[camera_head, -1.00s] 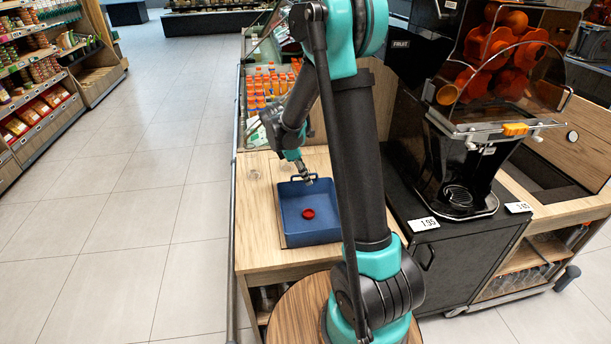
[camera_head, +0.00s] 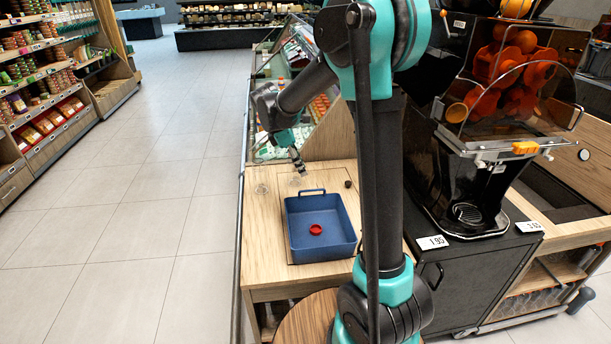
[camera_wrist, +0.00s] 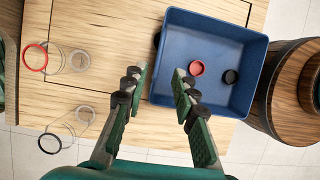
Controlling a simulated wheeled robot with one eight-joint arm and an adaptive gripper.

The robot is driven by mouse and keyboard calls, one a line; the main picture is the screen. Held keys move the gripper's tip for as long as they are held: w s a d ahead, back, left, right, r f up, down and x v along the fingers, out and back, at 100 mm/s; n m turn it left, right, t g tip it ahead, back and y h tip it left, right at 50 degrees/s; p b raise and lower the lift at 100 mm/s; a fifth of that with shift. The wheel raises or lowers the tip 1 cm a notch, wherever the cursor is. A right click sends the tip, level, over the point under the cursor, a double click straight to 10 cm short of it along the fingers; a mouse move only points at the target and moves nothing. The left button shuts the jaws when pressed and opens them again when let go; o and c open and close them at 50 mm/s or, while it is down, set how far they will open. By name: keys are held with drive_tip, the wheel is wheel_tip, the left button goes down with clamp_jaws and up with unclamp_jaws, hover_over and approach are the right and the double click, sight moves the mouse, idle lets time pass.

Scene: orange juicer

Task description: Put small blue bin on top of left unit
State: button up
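The small blue bin (camera_head: 340,247) sits upright on the wooden top of the left unit (camera_head: 272,280). It has an open top and a handle on its far side. A red cap lies inside it, and the wrist view also shows a dark cap there. My gripper (camera_head: 302,174) is just behind the bin's handle in the head view. In the wrist view my gripper (camera_wrist: 162,73) is open, with nothing gripped. The bin (camera_wrist: 215,40) lies beyond its fingers, its near wall in line with the gap. Whether the fingers touch it is unclear.
Clear containers, one with a red rim (camera_wrist: 36,57) and one with a black rim (camera_wrist: 49,143), are on the wooden side beside the bin. A juicer (camera_head: 470,180) stands on the dark cabinet at right. Open floor (camera_head: 140,220) lies at left.

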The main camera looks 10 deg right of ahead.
drive_tip(key=s+d+f+m+t+y, duration=0.1)
drive_tip(key=s+d+f+m, duration=0.1)
drive_tip(key=s+m, duration=0.4)
drive_tip(key=s+d+f+m+t+y, duration=0.1)
drive_tip(key=s+d+f+m+y, duration=0.1)
drive_tip(key=s+m, duration=0.4)
drive_tip(key=s+d+f+m+t+y, duration=0.1)
drive_tip(key=s+d+f+m, duration=0.3)
drive_tip(key=s, duration=0.7)
drive_tip(key=shift+s+f+m+t+y, duration=0.35)
drive_tip(key=shift+m+t, duration=0.25)
drive_tip(key=shift+m, duration=0.4)
